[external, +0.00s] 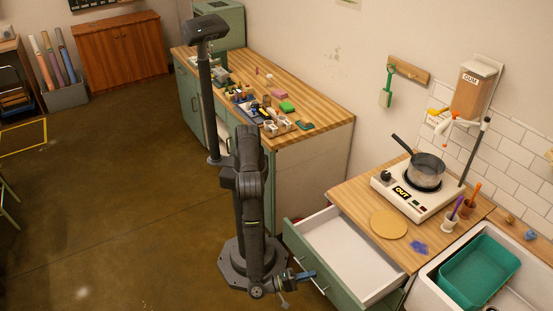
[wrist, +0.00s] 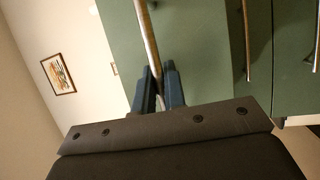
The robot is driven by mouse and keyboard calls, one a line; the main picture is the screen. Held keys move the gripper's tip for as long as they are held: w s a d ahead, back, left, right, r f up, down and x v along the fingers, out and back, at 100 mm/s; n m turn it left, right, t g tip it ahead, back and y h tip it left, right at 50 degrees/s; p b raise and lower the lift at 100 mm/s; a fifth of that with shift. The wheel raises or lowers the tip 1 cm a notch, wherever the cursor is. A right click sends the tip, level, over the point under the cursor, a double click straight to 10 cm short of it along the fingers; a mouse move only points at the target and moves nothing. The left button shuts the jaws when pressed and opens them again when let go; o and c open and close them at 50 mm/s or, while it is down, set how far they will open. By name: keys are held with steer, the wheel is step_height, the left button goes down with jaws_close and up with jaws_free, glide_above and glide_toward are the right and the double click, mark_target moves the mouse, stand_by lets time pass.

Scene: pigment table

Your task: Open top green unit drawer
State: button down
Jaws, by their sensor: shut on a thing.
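The top green unit drawer (external: 345,252) stands pulled out from under the wooden counter at the right, its pale inside empty. Its green front faces my arm. My gripper (external: 305,276) is low in front of this drawer front. In the wrist view, my gripper (wrist: 160,90) has its two dark fingers closed around the lower end of a metal bar handle (wrist: 149,40) on a green panel (wrist: 190,50). The fingertips hide part of the handle.
Another bar handle (wrist: 248,40) shows on the adjoining green panel. A hotplate (external: 410,192) with a saucepan (external: 426,171) and a round board (external: 389,224) sit on the counter above. A sink with a teal basin (external: 482,272) is at the right. Floor left of my base is clear.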

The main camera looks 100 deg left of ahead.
steer(key=s+d, duration=1.1)
steer(key=c, duration=1.5)
jaws_free()
steer(key=v, duration=1.2)
steer(key=shift+w, duration=0.15)
steer(key=x, duration=1.2)
steer(key=shift+a, duration=0.1)
steer(key=v, duration=1)
